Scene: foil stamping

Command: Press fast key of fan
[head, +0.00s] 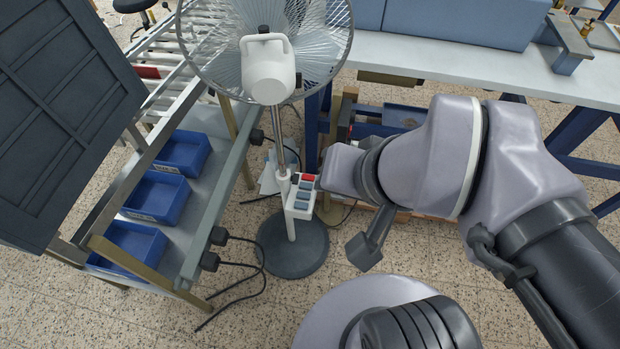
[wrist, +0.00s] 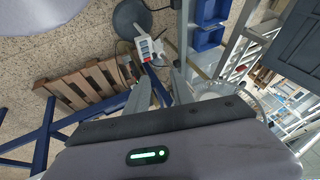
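The fan (head: 268,75) stands upright, with a round wire cage, a white motor housing and a grey pole. Its white control box (head: 291,212) on the pole has one red key (head: 308,177) at the top and several blue-grey keys (head: 303,195) below. The box also shows in the wrist view (wrist: 147,48), beyond the fingertips. The keys' labels are too small to read. My gripper (wrist: 161,76) shows two fingers apart with a gap between them and nothing held. It is apart from the box. In the head view my wrist hides the fingers, just right of the box.
A rack with blue bins (head: 158,197) stands left of the fan. Black cables (head: 240,285) lie on the floor beside the round fan base (head: 292,255). A white-topped table (head: 480,68) with blue legs is behind at right. A wooden pallet (wrist: 85,84) shows below it.

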